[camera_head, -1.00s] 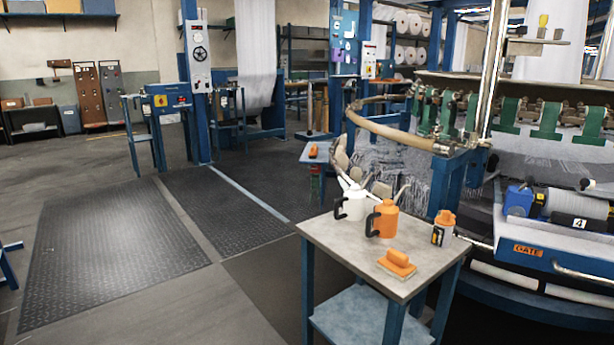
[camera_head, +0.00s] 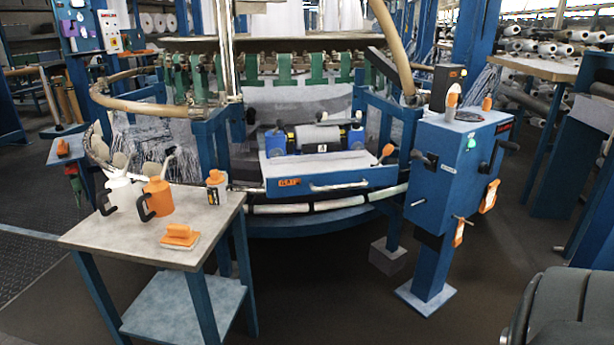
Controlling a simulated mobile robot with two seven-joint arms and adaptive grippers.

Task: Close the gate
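The gate (camera_head: 335,178) is a blue panel at the front of the circular loom, with an orange GATE label at its left and a chrome handle bar (camera_head: 340,187) along its front. It sticks out from the loom's frame between two blue posts. A roller unit with blue ends (camera_head: 318,137) sits just behind it. An orange-knobbed lever (camera_head: 386,152) stands at its right end. I cannot tell from here whether it is latched. Neither of my grippers shows in this view.
A side table (camera_head: 125,236) with a white jug (camera_head: 119,193), orange jug (camera_head: 158,197), orange-capped bottle (camera_head: 216,187) and orange brush (camera_head: 180,237) stands front left. A blue control cabinet (camera_head: 455,175) on a pedestal stands right of the gate. Floor before the gate is clear.

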